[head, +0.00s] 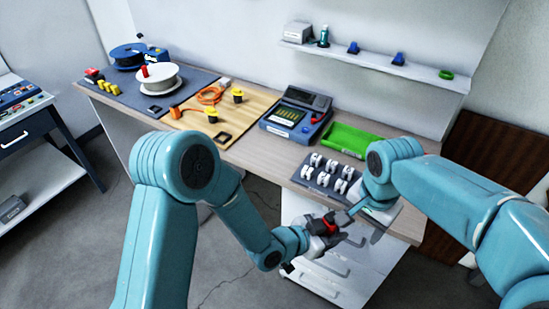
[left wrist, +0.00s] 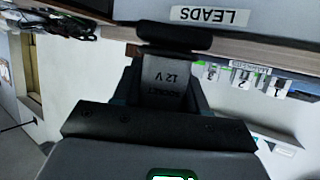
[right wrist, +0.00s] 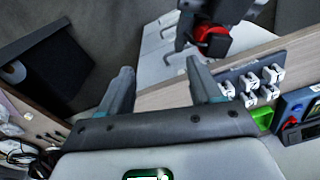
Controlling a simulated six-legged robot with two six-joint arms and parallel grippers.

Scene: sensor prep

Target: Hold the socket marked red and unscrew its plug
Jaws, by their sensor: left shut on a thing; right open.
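My left gripper (head: 317,236) is shut on a dark socket with a red mark (head: 328,225), held in the air before the front edge of the bench. In the left wrist view the held grey body (left wrist: 168,82) reads "SOCKET 12 V", with a wide black piece across its far end. In the right wrist view the red band (right wrist: 207,32) shows beside a black end piece (right wrist: 216,46), seemingly the plug. My right gripper (head: 360,227) is open and empty, close to the socket; its spread fingers (right wrist: 160,68) show nothing between them.
The bench (head: 262,160) carries a grey holder with several white pieces (head: 322,183), a green tray (head: 352,135), a blue meter (head: 297,113), a tan mat (head: 238,122) and cable reels (head: 160,80). White drawers (head: 335,268) stand below. A wall shelf (head: 370,63) hangs behind.

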